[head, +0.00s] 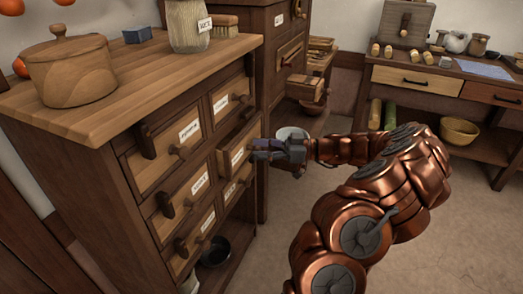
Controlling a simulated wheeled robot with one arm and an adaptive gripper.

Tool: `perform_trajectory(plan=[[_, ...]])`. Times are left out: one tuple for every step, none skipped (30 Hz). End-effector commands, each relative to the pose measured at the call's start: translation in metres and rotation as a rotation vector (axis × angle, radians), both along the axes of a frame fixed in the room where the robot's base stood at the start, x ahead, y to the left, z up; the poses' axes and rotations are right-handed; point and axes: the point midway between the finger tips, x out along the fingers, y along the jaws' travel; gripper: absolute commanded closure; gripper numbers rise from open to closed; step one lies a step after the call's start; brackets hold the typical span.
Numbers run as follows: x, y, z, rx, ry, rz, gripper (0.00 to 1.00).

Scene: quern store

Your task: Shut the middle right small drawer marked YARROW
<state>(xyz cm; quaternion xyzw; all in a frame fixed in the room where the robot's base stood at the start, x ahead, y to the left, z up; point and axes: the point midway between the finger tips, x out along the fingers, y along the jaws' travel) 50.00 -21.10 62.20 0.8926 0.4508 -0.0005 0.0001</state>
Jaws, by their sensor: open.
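The middle right small drawer (226,160) of the wooden chest stands out a little from the chest's face. Its front carries a pale label that is too small and slanted to read. My gripper (260,149) is at the right part of this drawer's front, reaching in from the right. Its dark fingers hide the drawer's knob and part of the front. The gripper is open; I cannot tell whether it touches the drawer.
The chest (170,72) has several other labelled drawers with dark knobs. A lidded wooden pot (68,72) and a jar (187,28) stand on top. A dark bowl (215,252) sits low down. A pale bowl (292,133) is behind my gripper. Floor (440,215) at right is clear.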

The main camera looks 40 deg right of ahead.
Motion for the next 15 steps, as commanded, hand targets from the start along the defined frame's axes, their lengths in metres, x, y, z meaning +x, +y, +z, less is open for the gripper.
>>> perform_trajectory(plan=[[0.0003,0.0007,0.0001,0.0,0.0,0.0,0.49],[0.0004,0.0008,0.0002,0.0,0.0,0.0,0.49],[0.0005,0.0008,0.0003,0.0,0.0,0.0,0.49],[0.0004,0.0008,0.0004,0.001,-0.001,0.0,0.49],[0.0004,0.0007,0.0004,0.001,-0.001,0.0,0.49],[0.0003,0.0006,0.0004,0.001,-0.001,0.0,0.49],[0.0003,0.0006,0.0004,0.001,-0.001,0.0,0.49],[0.0003,0.0006,0.0005,0.001,-0.001,0.0,0.5],[0.0003,0.0005,0.0005,0.001,-0.001,0.0,0.54],[0.0003,0.0005,0.0005,0.001,-0.001,0.0,0.57],[0.0003,0.0005,0.0005,0.001,-0.001,0.0,0.6],[0.0003,0.0005,0.0005,0.001,-0.001,0.0,0.64],[0.0003,0.0005,0.0005,0.001,-0.001,0.0,0.68],[0.0003,0.0005,0.0005,0.001,-0.001,0.0,0.71],[0.0002,0.0005,0.0005,0.001,-0.001,0.0,0.75]])
